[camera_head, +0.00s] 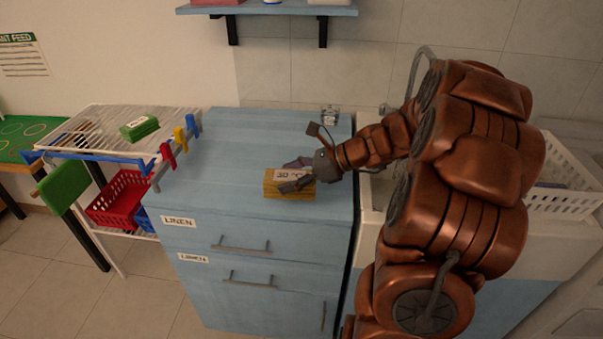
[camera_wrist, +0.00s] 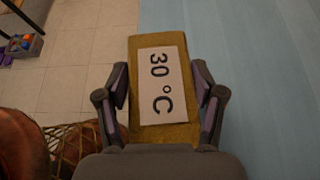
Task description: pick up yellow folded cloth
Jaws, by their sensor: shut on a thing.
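The yellow folded cloth (camera_head: 275,190) is at the front right of the blue cabinet top, and has a white label reading "30 °C". My gripper (camera_head: 292,180) reaches it from the right and is shut on it. In the wrist view the cloth (camera_wrist: 137,80) lies between the two fingers of my gripper (camera_wrist: 162,95), one at each long side. Floor tiles show to its left and the blue top to its right. I cannot tell whether the cloth still touches the top.
The blue cabinet (camera_head: 240,135) has free room on its top. A small glass (camera_head: 330,115) stands at its back right. A drying rack (camera_head: 110,140) with a green cloth (camera_head: 139,128) and coloured pegs (camera_head: 180,140) is at left. A white basket (camera_head: 560,185) is at right. A shelf (camera_head: 275,9) hangs above.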

